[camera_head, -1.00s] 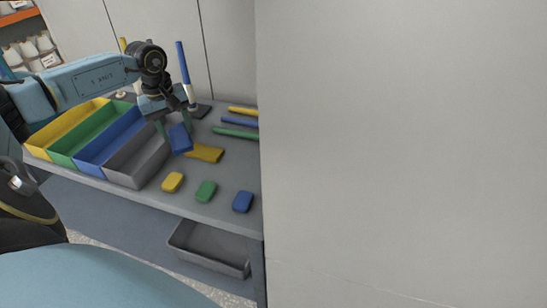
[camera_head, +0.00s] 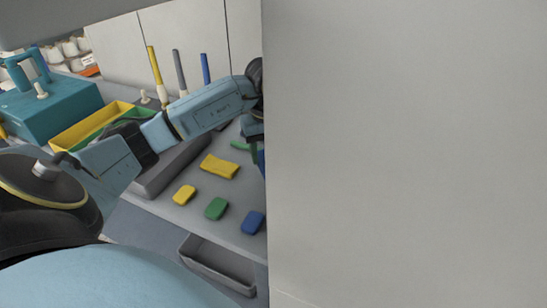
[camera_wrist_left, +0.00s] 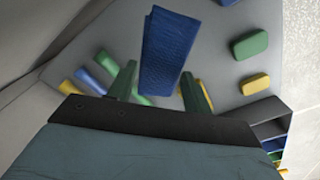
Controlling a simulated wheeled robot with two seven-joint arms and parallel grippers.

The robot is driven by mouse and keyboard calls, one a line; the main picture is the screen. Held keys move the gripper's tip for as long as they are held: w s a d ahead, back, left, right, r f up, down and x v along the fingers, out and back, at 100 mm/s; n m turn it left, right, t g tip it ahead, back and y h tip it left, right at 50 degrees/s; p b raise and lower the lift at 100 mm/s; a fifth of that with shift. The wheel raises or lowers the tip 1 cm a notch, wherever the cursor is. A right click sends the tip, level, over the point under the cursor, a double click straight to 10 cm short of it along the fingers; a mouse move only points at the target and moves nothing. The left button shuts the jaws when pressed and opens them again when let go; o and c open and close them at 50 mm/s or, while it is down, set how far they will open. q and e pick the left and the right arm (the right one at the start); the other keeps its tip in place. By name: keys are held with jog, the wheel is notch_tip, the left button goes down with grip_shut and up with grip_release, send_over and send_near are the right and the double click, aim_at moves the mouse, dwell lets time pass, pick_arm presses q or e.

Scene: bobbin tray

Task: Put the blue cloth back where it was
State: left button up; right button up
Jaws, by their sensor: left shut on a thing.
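The blue cloth (camera_wrist_left: 168,50) hangs folded in my left gripper (camera_wrist_left: 157,86), between its green fingers in the left wrist view. The gripper is shut on it, above the grey shelf. In the head view my left arm reaches right, and the pale panel hides most of the gripper; a sliver of blue (camera_head: 261,160) shows at the panel's edge. A yellow cloth (camera_head: 220,166) lies flat on the shelf; it also shows in the left wrist view (camera_wrist_left: 205,94), partly behind a finger. My right gripper is not in view.
Yellow (camera_head: 185,195), green (camera_head: 216,208) and blue (camera_head: 253,222) sponges line the shelf's front. Coloured bins (camera_head: 75,132) stand left, partly behind my arm. Upright rods (camera_head: 155,66) stand at the back. The pale panel (camera_head: 400,150) blocks the right. A grey tray (camera_head: 218,268) sits below.

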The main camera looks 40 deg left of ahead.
pick_arm(q)
jog(key=f, duration=0.1)
jog(key=d+f, duration=0.1)
jog(key=shift+w+d+f, duration=0.15)
jog(key=shift+w+f, duration=0.05)
jog(key=shift+f, duration=0.2)
notch_tip(320, 180, down, 4)
jog(key=shift+b, duration=0.55)
jog(key=shift+d+f, duration=0.15)
jog(key=o, duration=0.9)
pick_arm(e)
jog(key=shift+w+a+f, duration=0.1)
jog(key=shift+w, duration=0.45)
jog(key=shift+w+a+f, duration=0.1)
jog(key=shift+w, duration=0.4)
pick_arm(q)
notch_tip(320, 180, up, 7)
jog(key=shift+f+p, duration=0.1)
jog(key=shift+p, duration=0.45)
jog(key=shift+r, duration=0.4)
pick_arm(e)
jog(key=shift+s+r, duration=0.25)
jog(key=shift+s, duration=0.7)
